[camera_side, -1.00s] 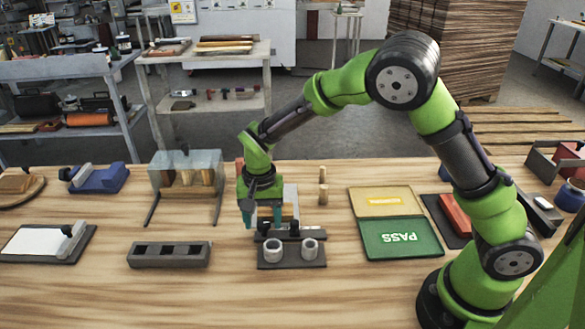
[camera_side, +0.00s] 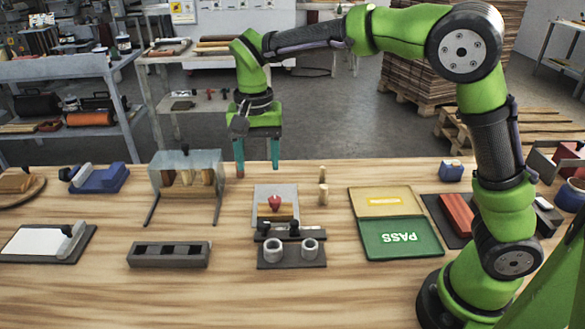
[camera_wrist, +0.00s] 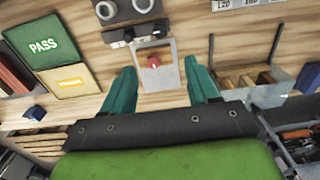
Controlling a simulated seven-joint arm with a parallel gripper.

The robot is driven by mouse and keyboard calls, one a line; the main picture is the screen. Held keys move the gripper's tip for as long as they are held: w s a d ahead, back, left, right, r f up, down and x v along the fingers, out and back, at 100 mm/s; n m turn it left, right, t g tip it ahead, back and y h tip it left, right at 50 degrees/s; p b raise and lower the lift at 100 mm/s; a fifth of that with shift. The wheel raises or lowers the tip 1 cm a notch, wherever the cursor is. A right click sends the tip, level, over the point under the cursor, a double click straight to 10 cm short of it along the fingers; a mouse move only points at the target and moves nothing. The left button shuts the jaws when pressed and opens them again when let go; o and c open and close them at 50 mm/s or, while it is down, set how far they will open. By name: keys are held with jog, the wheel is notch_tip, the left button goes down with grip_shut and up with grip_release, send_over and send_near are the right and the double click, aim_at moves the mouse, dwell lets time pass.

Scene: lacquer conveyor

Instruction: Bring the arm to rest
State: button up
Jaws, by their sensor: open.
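In front of the plate is a dark stand with two grey rings (camera_side: 310,248). A clear-topped rack (camera_side: 185,160) stands left, a dark slotted block (camera_side: 168,254) front left. Right are the green PASS pad (camera_side: 400,238) and tan pad (camera_side: 385,200). Air around the gripper is free.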

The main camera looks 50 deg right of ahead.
jog(key=shift+r, duration=0.25)
